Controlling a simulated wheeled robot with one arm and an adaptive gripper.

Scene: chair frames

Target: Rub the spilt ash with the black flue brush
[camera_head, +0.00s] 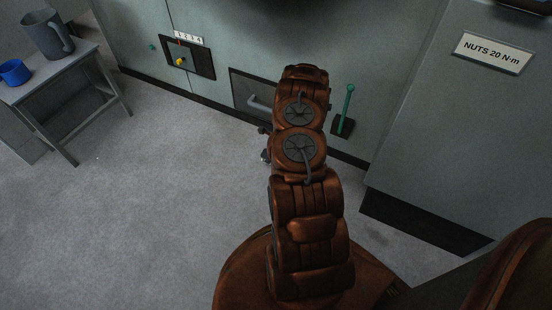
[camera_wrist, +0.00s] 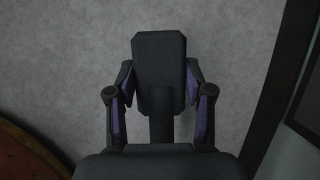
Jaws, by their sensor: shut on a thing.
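In the wrist view my gripper (camera_wrist: 160,92) is shut on a dark, flat block with a narrower stem, which I take to be the black flue brush (camera_wrist: 158,60). The fingers with purple pads stand on both sides of it. Grey floor shows beyond the brush, and I cannot tell whether it touches anything. In the head view my own arm hides most of the gripper and the brush. I cannot make out the spilt ash in either view.
The back wall has a panel with a yellow knob (camera_head: 181,61), a grey handle (camera_head: 260,105) and a green lever (camera_head: 348,100). A cabinet (camera_head: 450,140) stands right. Left-centre floor (camera_head: 150,190) is clear.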

